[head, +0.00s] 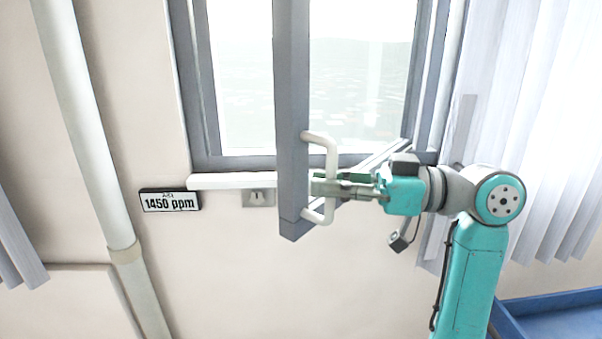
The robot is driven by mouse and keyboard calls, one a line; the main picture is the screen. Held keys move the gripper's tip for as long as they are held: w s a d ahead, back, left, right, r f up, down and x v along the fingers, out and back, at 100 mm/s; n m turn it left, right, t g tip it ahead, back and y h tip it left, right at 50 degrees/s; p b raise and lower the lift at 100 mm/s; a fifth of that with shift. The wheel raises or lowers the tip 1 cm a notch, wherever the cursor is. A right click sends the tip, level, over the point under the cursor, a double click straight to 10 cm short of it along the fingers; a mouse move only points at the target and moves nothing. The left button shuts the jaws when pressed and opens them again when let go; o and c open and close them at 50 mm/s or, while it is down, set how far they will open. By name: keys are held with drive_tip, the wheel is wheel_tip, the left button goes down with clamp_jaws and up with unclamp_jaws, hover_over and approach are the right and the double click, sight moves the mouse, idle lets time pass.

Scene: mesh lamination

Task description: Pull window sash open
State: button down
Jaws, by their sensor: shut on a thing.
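The window sash (292,110) is a grey frame that stands swung out from the grey window frame (203,95) into the room, seen nearly edge-on. A white C-shaped handle (332,155) is fixed to the sash near its lower end. My gripper (322,184) comes from the right and is shut on the handle's upright bar, between its upper and lower ends. The fingers hide the middle of the bar. The sash's far face and its hinge are hard to make out behind my gripper and arm.
A white sill (232,181) runs under the window. A sign reading 1450 ppm (170,200) and a small wall plate (257,198) are on the wall at left. A pipe (90,120) stands further left. Pale curtains (540,120) hang at right, above a blue surface (550,316).

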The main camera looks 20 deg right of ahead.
drive_tip(key=s+d, duration=0.3)
drive_tip(key=shift+s, duration=0.3)
drive_tip(key=c, duration=1.1)
unclamp_jaws()
drive_tip(key=shift+c, duration=0.2)
drive_tip(key=v, duration=1.2)
drive_tip(key=shift+s, duration=0.1)
